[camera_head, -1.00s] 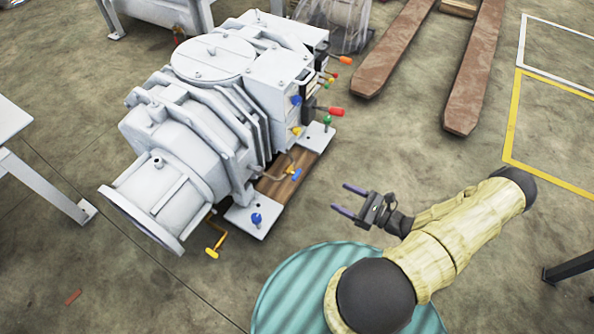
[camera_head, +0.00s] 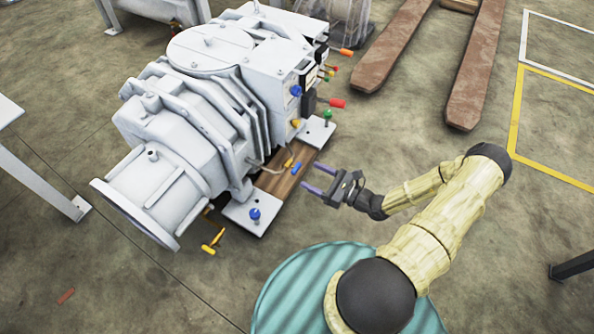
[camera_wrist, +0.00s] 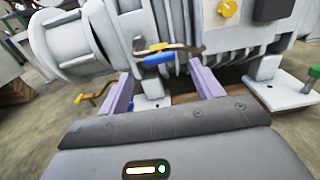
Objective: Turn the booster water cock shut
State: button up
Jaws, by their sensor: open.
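The pale grey vacuum pump (camera_head: 185,130) stands left of centre in the head view. Low on its near side, a thin pipe carries a yellow handle (camera_head: 288,163) and a blue handle (camera_head: 296,169). I cannot tell by any label which handle is the booster water cock. In the wrist view the blue handle (camera_wrist: 166,58) and yellow handle (camera_wrist: 159,47) lie ahead, between the lines of the two fingers. My gripper (camera_head: 308,177) is open and empty, its purple fingers pointing at these handles. The fingers (camera_wrist: 160,70) appear short of the handles, not around them.
A yellow crank-like handle (camera_head: 213,243) sticks out low at the pump's front. Blue (camera_head: 255,214) and green (camera_head: 327,115) knobs stand on the base plates. Red (camera_head: 331,103) and orange (camera_head: 342,52) handles project at the right. A teal drum (camera_head: 290,290) is below my arm.

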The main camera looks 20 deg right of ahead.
aim_at(297, 167)
jog(key=b+x, duration=0.2)
jog(key=x, duration=0.5)
jog(key=c, duration=1)
